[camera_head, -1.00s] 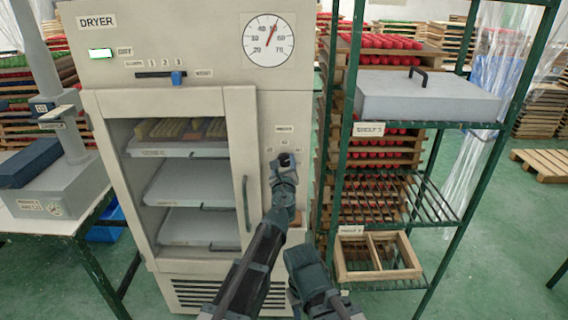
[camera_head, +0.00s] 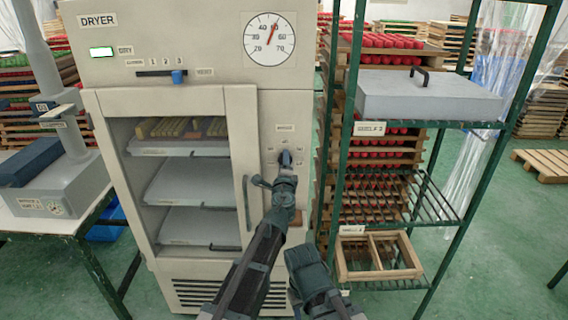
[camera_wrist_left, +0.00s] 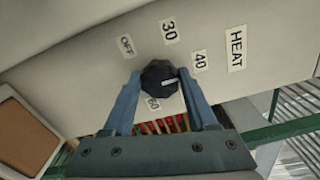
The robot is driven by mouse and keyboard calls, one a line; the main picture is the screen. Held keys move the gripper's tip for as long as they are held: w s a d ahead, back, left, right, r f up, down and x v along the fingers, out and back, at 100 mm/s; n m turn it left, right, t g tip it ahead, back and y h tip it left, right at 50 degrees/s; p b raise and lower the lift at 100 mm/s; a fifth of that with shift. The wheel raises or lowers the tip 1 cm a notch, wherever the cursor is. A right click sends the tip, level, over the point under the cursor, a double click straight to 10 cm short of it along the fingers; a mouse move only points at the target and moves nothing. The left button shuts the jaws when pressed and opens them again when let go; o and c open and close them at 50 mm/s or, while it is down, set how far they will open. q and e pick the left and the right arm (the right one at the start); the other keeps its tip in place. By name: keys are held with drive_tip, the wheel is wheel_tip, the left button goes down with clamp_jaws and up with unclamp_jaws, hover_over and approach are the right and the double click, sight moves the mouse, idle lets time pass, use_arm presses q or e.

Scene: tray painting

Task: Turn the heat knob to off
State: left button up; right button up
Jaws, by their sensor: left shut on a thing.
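The black heat knob (camera_wrist_left: 160,77) shows in the left wrist view on the dryer's beige panel, with a white mark pointing right, between the labels 40 (camera_wrist_left: 200,62) and 60 (camera_wrist_left: 153,103). The OFF label (camera_wrist_left: 126,46) is at the upper left of the knob and the 30 label (camera_wrist_left: 169,31) above it. My left gripper (camera_wrist_left: 162,82) is shut on the knob, one finger on each side. In the head view my left gripper (camera_head: 287,162) is at the dryer's front and mostly covers the knob.
The dryer (camera_head: 200,72) has a closed glass door with trays inside and a door handle (camera_head: 247,203) just left of my wrist. A green shelf rack (camera_head: 345,150) stands close to the right. A table (camera_head: 55,222) with a scale stands at the left.

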use_arm(q)
drive_tip(key=n, duration=2.3)
drive_tip(key=shift+s+d+f+b, duration=0.1)
drive_tip(key=shift+d+f+b, duration=0.2)
drive_tip(key=shift+f, duration=0.05)
drive_tip(key=shift+n, duration=0.4)
drive_tip(key=o, duration=1.4)
drive_tip(key=shift+c, duration=0.2)
